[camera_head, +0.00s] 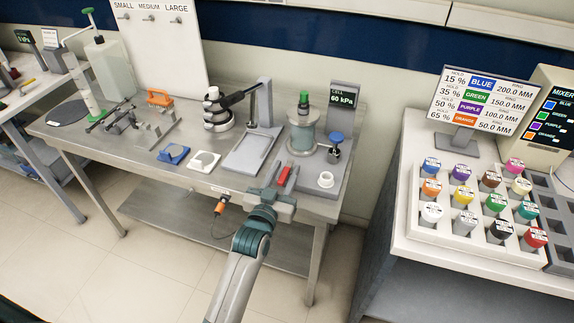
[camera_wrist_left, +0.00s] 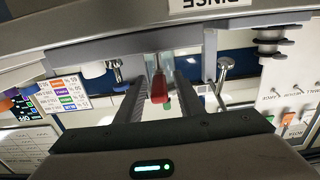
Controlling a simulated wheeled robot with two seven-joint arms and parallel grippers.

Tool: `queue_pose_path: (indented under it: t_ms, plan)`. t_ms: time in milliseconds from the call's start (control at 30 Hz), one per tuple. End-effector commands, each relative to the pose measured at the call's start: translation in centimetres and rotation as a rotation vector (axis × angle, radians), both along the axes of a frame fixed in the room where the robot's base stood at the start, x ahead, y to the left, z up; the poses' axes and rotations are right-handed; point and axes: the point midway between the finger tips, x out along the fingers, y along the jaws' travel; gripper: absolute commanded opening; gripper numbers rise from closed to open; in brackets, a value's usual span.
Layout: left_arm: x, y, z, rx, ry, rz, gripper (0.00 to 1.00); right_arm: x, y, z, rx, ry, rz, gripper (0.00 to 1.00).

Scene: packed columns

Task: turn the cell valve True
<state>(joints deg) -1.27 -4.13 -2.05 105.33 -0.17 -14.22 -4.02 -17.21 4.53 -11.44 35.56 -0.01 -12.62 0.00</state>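The cell station stands at the right end of the steel table in the head view, with a glass cell (camera_head: 301,135) under a green cap, a blue knob (camera_head: 336,138) and a display (camera_head: 343,97) reading CELL 60 kPa. A red handle (camera_head: 284,175) shows at the station's front left; it also shows in the left wrist view (camera_wrist_left: 158,88). My left gripper (camera_head: 282,182) is at the red handle. In the wrist view its fingers (camera_wrist_left: 159,95) stand apart on either side of the handle, with gaps visible. Contact cannot be told. My right gripper is not in view.
A grey stand (camera_head: 262,120) with a flat base is left of the cell. A white ring-shaped part (camera_head: 325,180) sits right of my gripper. Blue (camera_head: 174,154) and white (camera_head: 204,160) pads lie farther left. A rack of colored-cap jars (camera_head: 462,215) fills the right counter.

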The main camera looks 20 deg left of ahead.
Motion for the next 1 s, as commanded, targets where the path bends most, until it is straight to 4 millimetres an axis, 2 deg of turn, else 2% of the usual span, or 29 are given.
queue_pose_path:
  t_ms: [200,500,533,667,1000]
  plan:
    - [1.5,0.0,0.1,0.000,-0.001,0.000,0.34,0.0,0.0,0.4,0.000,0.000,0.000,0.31]
    - [1.6,-0.1,0.0,0.000,-0.001,0.000,0.34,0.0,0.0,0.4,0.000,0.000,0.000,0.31]
    - [1.6,-0.1,0.0,0.000,-0.001,0.000,0.32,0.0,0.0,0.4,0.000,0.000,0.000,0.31]
    - [1.6,-0.1,0.0,0.000,0.000,0.000,0.01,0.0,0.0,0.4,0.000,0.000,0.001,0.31]
    - [1.6,0.0,0.0,0.001,0.000,-0.007,0.00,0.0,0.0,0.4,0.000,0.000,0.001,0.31]
